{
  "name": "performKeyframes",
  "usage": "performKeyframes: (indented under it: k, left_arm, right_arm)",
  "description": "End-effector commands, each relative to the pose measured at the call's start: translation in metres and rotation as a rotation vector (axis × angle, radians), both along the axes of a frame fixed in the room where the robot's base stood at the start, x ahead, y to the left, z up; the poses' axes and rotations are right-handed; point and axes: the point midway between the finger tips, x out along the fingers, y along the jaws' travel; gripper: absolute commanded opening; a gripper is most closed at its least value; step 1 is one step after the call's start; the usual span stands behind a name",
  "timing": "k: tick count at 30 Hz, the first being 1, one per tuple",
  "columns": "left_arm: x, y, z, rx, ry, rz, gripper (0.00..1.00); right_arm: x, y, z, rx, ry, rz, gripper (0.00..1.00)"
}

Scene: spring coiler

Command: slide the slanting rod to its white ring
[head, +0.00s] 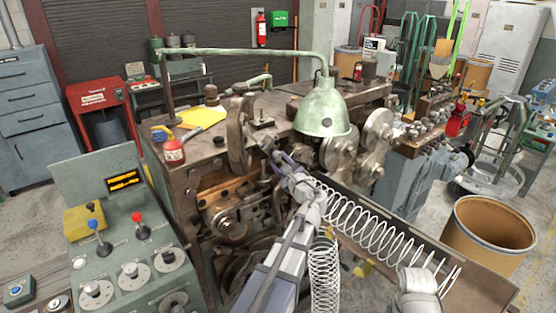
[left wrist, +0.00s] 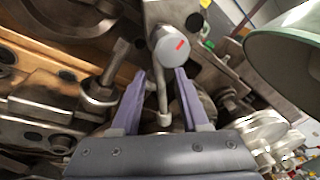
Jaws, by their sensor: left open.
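My left gripper (head: 268,147) reaches up to the front of the coiler machine, its purple fingers close to the metal parts beside the big upright wheel. In the left wrist view the left gripper (left wrist: 164,97) is open. A thin light-grey rod (left wrist: 162,94) shows between the two fingers, with a gap on either side. It runs down from beside a grey round knob with a red mark (left wrist: 173,50) to a small pale end piece. I cannot clearly make out the white ring, nor tell whether the pale end piece is it.
A green lamp shade (head: 322,110) hangs just right of the left gripper. Coiled springs (head: 365,225) lie in a trough at the right, and one hangs beside my left arm. A control panel (head: 125,245) with levers stands at the left. A brown drum (head: 488,236) stands at the right.

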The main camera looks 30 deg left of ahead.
Motion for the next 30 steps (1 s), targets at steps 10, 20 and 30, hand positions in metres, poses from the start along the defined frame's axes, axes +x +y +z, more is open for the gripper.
performKeyframes:
  k: [10, 20, 30]
  left_arm:
    - [0.0103, 0.0149, -0.0001, -0.001, 0.0, -0.001, 0.45]
    - [0.01, 0.0145, -0.0001, -0.001, 0.0, -0.001, 0.27]
    - [0.0099, 0.0143, -0.0001, -0.001, 0.0, -0.001, 0.0]
  right_arm:
    - [0.0, -0.0001, 0.0, 0.0, 0.0, 0.0, 0.5]
    - [0.0, 0.0, 0.0, 0.0, 0.0, 0.0, 0.5]
    - [0.0, 0.0, 0.0, 0.0, 0.0, 0.0, 0.5]
